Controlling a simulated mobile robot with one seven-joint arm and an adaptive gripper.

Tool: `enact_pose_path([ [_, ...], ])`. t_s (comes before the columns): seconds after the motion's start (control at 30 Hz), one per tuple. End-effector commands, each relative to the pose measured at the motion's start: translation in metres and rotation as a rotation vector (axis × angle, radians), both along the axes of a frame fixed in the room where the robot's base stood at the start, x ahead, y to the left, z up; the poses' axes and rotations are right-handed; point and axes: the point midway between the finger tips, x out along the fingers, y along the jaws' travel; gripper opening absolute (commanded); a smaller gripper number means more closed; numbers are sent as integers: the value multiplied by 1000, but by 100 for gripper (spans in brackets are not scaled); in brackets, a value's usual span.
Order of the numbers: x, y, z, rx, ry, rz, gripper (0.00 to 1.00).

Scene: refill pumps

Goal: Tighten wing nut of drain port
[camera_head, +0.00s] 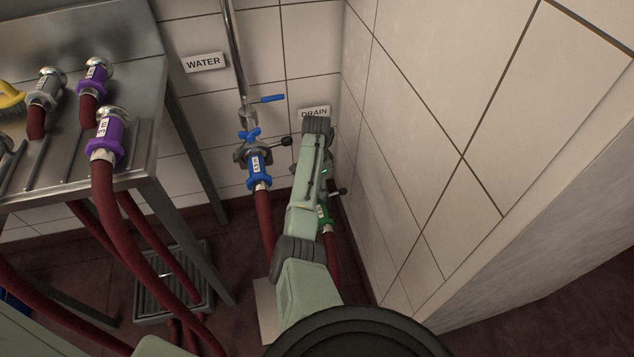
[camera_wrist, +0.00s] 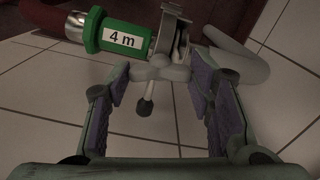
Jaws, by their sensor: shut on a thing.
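The drain wing nut (camera_wrist: 160,69) is grey and sits on a grey clamp (camera_wrist: 174,35) in the wrist view. A dark-knobbed pin (camera_wrist: 146,104) stands below it. The clamp joins a green hose coupling (camera_wrist: 118,38) labelled "4 m". In the head view my arm covers the gripper and the wing nut. Part of the green coupling (camera_head: 326,215) shows beside the arm, below the DRAIN sign (camera_head: 314,112).
A tiled side wall (camera_head: 420,150) is close on the right.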

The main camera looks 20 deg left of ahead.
Motion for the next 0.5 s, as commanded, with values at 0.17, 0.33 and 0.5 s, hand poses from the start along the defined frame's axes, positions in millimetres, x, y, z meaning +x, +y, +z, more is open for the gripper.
enact_pose_path([
  [0.17, 1, -1, 2, 1, -2, -169, 20],
  [0.33, 1, -1, 1, 0, -3, -331, 20],
  [0.5, 1, -1, 1, 1, -5, -493, 20],
])
